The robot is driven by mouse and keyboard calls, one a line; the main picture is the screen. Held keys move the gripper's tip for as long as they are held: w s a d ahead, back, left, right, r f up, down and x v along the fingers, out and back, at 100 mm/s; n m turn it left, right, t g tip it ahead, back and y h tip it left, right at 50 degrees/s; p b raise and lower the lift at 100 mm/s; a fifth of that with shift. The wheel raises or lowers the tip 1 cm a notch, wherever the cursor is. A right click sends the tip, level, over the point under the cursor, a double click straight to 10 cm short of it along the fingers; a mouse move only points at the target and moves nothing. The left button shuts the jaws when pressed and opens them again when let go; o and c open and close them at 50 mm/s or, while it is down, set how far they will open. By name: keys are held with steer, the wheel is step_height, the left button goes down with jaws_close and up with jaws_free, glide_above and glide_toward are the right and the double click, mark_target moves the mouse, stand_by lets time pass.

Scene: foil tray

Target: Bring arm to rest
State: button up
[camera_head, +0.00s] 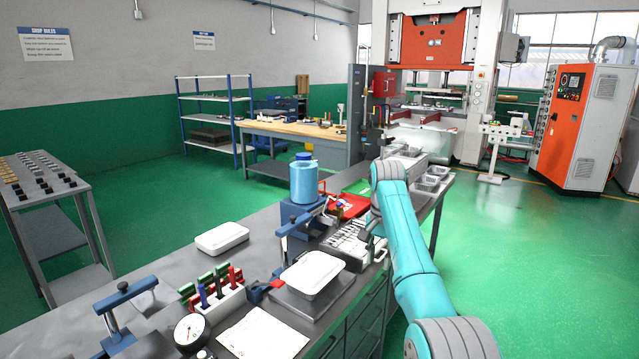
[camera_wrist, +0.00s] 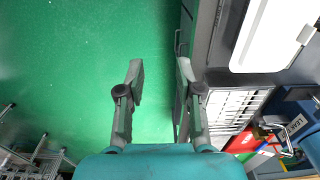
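My gripper (camera_wrist: 160,74) is open, with its two fingers apart and nothing between them. In the wrist view green floor lies below the gap, and the bench edge is just right of the fingers. In the head view my teal arm (camera_head: 409,240) reaches up along the bench's right side and bends at the top. My gripper (camera_head: 378,248) hangs down by the bench edge, partly hidden by the arm. A white-topped tray (camera_head: 313,270) sits on a flat grey plate, left of my gripper. It also shows in the wrist view (camera_wrist: 270,32), at upper right.
Another white tray (camera_head: 222,238) lies on the bench (camera_head: 190,275). A blue bottle (camera_head: 304,183), a marker rack (camera_head: 217,297), a dial gauge (camera_head: 190,332) and paper (camera_head: 263,334) stand or lie there. Foil trays (camera_head: 432,180) are at the far end. Open floor (camera_head: 540,270) lies right.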

steer(key=s+f+n+t, duration=0.1)
steer(key=s+f+t, duration=0.15)
steer(key=f, duration=1.15)
steer(key=s+f+t, duration=0.1)
steer(key=s+f, duration=0.2)
steer(key=f, duration=1.2)
steer(key=s+d+f+n+t, duration=0.2)
steer(key=s+f+t, duration=0.1)
steer(key=s+f, duration=1.55)
steer(key=s+r+n+t, duration=0.1)
steer(key=s+r+t, duration=0.15)
steer(key=s, duration=1.05)
steer(key=s+r+n+t, duration=0.1)
steer(key=s+r+t, duration=0.15)
steer(key=s, duration=1.05)
steer(key=s+r+n+t, duration=0.1)
steer(key=s+r, duration=0.8)
steer(key=r, duration=0.3)
steer(key=s+d+r+n+t, duration=0.1)
steer(key=s+r+t, duration=0.1)
steer(key=s+r, duration=0.8)
step_height(320, 180, up, 3)
steer(key=shift+s+r, duration=0.15)
steer(key=shift+s, duration=0.05)
